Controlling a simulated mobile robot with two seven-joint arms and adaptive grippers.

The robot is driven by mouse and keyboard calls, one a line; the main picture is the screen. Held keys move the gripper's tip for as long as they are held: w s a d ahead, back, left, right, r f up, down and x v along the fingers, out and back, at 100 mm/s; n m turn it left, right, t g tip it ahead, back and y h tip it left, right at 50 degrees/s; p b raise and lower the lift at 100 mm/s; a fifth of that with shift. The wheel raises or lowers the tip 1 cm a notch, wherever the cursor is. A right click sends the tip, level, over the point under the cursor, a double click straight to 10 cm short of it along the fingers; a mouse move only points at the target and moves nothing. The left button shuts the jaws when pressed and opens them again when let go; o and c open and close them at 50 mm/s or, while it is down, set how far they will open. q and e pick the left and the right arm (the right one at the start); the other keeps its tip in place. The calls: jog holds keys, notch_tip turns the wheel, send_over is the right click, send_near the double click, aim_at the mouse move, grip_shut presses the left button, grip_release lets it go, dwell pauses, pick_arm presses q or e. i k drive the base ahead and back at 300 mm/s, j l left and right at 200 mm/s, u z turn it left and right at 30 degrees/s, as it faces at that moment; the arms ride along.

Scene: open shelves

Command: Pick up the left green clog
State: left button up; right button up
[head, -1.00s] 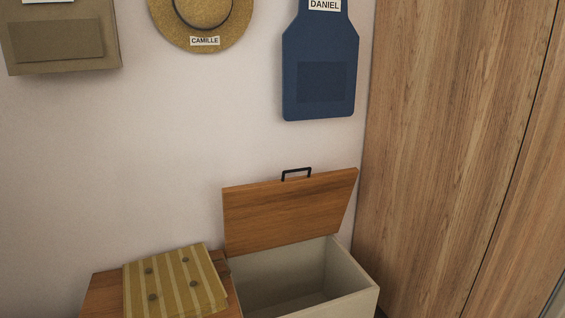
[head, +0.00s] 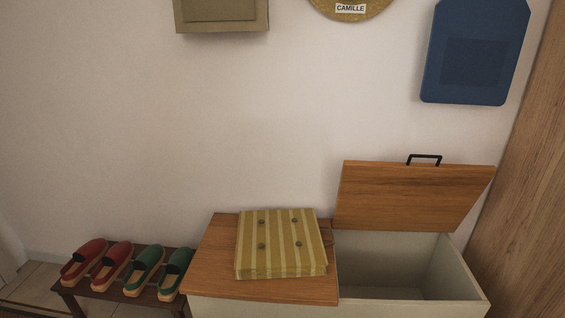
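The left green clog (head: 145,269) stands on a low dark wooden rack (head: 112,292) at the lower left of the head view. It has a green upper and a pale sole. The other green clog (head: 175,272) stands close beside it on the right. A pair of red clogs, one on the far left (head: 84,261) and one next to the green pair (head: 112,265), shares the rack. Neither of my grippers shows in the head view.
Right of the rack is a bench chest (head: 210,268) with a striped cushion (head: 280,244) on its closed lid. Its right compartment (head: 410,293) is open and looks empty, lid (head: 415,197) raised.

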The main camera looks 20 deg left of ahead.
aim_at(149, 260)
jog(key=u, duration=1.75)
jog(key=z, duration=0.3)
jog(key=i+j+z, duration=0.1)
jog(key=j+z, duration=0.45)
jog(key=z, duration=0.15)
jog(key=j+z, duration=0.45)
jog(key=j, duration=0.4)
jog(key=j+z, duration=0.15)
jog(key=j, duration=0.45)
jog(key=k, duration=0.05)
